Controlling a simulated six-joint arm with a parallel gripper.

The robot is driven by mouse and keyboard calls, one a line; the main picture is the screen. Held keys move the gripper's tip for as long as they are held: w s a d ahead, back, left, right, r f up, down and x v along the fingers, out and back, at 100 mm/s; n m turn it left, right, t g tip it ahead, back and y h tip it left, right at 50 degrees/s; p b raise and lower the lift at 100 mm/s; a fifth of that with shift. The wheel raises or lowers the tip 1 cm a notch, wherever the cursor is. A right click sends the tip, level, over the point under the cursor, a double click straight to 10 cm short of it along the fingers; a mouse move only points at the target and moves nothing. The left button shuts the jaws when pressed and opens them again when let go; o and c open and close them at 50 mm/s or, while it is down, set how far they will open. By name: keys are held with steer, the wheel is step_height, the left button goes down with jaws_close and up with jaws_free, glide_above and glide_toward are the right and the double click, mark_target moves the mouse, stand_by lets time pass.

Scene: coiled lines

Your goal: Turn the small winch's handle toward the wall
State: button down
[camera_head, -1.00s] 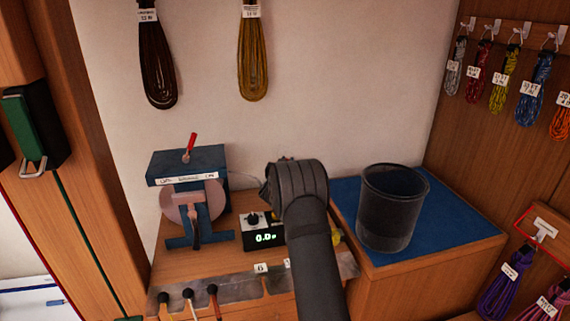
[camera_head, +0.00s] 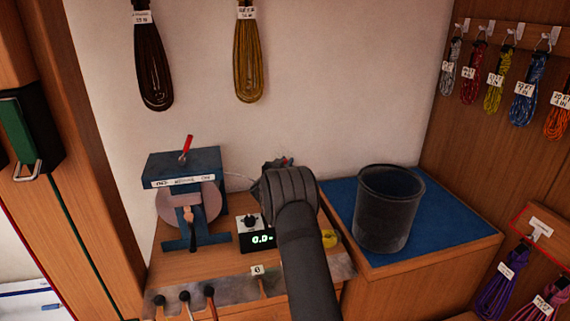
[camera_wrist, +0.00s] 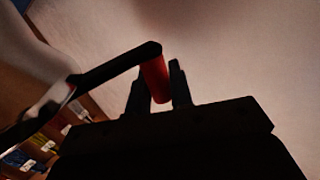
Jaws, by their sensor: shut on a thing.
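In the wrist view a dark crank arm (camera_wrist: 110,68) runs from the lower left up to a red grip (camera_wrist: 155,80), the winch handle. My gripper (camera_wrist: 160,84) has one finger on each side of this red grip and is shut on it. In the head view my gripper (camera_head: 277,164) is mostly hidden behind my own wrist, close to the wall (camera_head: 320,90).
A blue machine (camera_head: 186,165) with a red lever stands left on the wooden bench (camera_head: 215,262). A black box with a lit display (camera_head: 262,239) sits left of my arm. A dark bin (camera_head: 388,210) stands on a blue mat (camera_head: 455,225) at right. Coiled lines (camera_head: 152,65) hang above.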

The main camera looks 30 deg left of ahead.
steer(key=shift+w+d+f+m+h, duration=0.3)
steer(key=shift+w+d+h, duration=0.1)
steer(key=shift+d+h, duration=0.15)
stand_by(0.9)
steer(key=c, duration=1.5)
jaws_free()
steer(key=shift+d+r, duration=0.1)
steer(key=shift+d, duration=0.05)
steer(key=shift+o, duration=0.8)
steer(key=d+r, duration=1.1)
steer(key=shift+w+d, duration=0.15)
steer(key=shift+w, duration=0.15)
steer(key=shift+r, duration=0.1)
